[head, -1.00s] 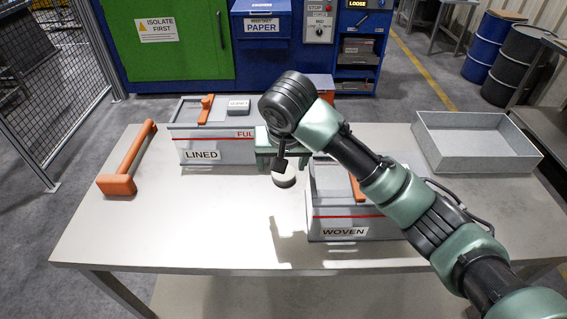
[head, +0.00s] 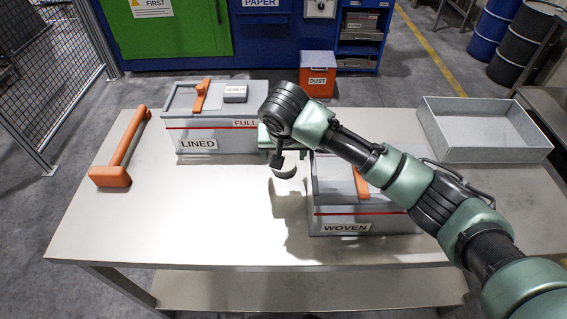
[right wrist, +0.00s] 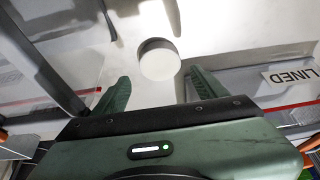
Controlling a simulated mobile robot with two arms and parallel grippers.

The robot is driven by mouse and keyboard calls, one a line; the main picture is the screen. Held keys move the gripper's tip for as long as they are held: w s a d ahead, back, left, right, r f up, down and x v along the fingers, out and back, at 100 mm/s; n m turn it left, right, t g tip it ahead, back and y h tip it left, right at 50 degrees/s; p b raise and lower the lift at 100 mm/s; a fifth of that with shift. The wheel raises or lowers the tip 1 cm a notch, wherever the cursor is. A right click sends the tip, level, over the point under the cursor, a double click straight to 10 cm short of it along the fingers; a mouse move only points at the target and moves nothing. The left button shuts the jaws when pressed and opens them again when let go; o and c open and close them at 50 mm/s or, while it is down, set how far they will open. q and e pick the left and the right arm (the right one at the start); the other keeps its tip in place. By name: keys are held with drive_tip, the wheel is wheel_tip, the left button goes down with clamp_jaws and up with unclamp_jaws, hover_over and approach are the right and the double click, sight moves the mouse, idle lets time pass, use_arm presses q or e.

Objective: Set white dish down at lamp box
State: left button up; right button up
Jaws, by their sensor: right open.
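A small round white dish (head: 285,172) with a grey side shows just under my right gripper (head: 277,158), between the two labelled boxes. In the right wrist view the dish (right wrist: 158,62) lies just beyond the fingertips, between their lines. My right gripper (right wrist: 160,82) is open, with a wide gap between its green fingers, and no finger visibly touches the dish. I cannot tell whether the dish rests on the tabletop. No box reads as a lamp box; the readable labels are LINED (head: 198,143) and WOVEN (head: 346,228). My left gripper is out of view.
The grey WOVEN box (head: 330,212) stands close at right, partly behind my right arm. The LINED box (head: 240,138) stands behind left. An orange handled bar (head: 122,150) lies at left, and an open grey tray (head: 490,154) at right. The front-left tabletop (head: 170,220) is clear.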

drive_tip(key=x, duration=0.6)
drive_tip(key=shift+w+f, duration=0.1)
drive_tip(key=shift+f, duration=0.1)
drive_tip(key=c, duration=1.2)
drive_tip(key=shift+o, duration=0.2)
drive_tip(key=shift+r, duration=0.1)
